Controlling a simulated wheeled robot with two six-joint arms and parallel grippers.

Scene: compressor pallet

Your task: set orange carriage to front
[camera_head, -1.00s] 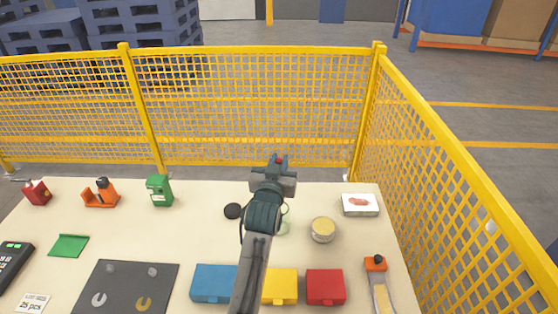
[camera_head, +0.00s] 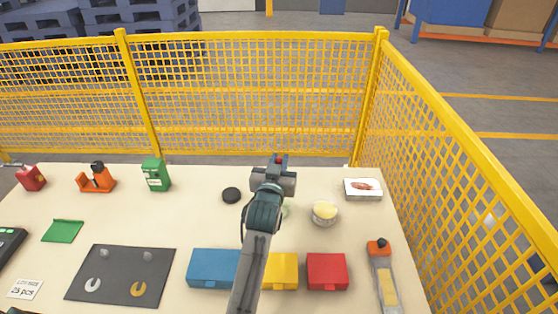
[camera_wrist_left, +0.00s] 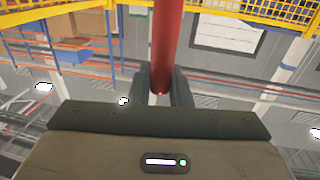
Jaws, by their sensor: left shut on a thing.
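An orange carriage (camera_head: 378,248) with a black knob sits at the far end of a grey slide track (camera_head: 388,290) on the right of the table. My left gripper (camera_head: 277,165) is over the far middle of the table, apart from the carriage and to its left. In the left wrist view my left gripper (camera_wrist_left: 161,88) is shut on a red rod (camera_wrist_left: 168,45). Only a small red bit of it shows in the head view. My right gripper is not in view.
Blue (camera_head: 213,268), yellow (camera_head: 281,271) and red (camera_head: 327,271) boxes stand left of the track. A round tin (camera_head: 324,213) and a white box (camera_head: 363,189) lie beyond. An orange tool (camera_head: 97,178) stands far left. Yellow mesh fencing (camera_head: 250,95) borders the table.

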